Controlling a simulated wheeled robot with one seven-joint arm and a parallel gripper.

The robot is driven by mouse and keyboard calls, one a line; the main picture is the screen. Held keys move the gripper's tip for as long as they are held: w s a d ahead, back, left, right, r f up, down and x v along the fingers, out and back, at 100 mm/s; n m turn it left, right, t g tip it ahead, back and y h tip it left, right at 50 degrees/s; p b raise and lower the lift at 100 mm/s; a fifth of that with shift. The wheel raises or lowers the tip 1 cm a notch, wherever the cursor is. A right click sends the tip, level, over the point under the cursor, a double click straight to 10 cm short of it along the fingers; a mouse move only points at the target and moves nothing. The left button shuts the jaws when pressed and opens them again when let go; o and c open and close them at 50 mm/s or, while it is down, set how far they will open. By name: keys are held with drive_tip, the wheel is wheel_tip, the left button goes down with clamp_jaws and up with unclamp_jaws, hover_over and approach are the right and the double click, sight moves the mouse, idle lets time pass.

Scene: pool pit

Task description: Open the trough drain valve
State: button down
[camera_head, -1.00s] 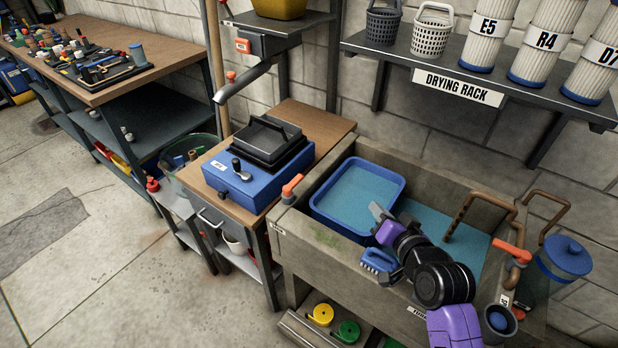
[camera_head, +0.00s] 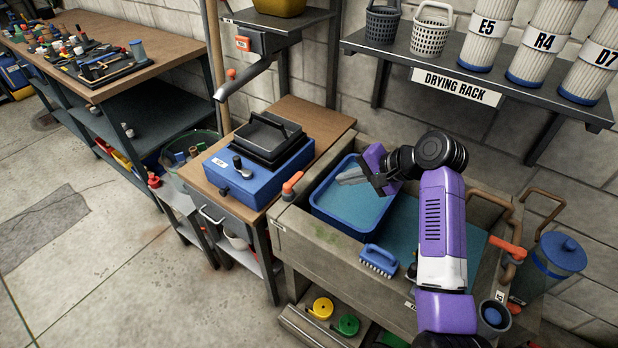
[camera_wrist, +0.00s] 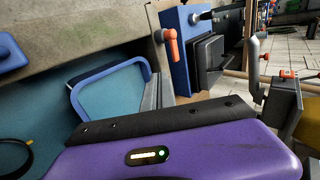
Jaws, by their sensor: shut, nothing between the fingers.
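The concrete trough (camera_head: 342,244) holds blue water. An orange valve handle (camera_head: 292,185) sits at its left end, next to the wooden cabinet, and also shows in the wrist view (camera_wrist: 171,46). A second orange handle (camera_head: 509,249) is on the brown pipe at the right end. I cannot read which one is labelled as the drain. My gripper (camera_head: 352,176) is shut and empty, over the blue tub, to the right of the left handle and apart from it. In the wrist view, my purple gripper body fills the bottom.
The blue tub (camera_head: 325,213) stands in the trough. A blue brush (camera_head: 378,261) lies on the front rim. A blue box with a black lid (camera_head: 259,165) sits on the cabinet to the left. The drying rack (camera_head: 450,72) with filters overhangs the back. A blue-lidded container (camera_head: 560,262) stands at right.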

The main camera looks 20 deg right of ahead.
sight(294, 181)
drive_tip(key=w+a+r+x, duration=0.1)
drive_tip(key=r+x, duration=0.1)
drive_tip(key=x, duration=1.1)
drive_tip(key=shift+w, duration=0.25)
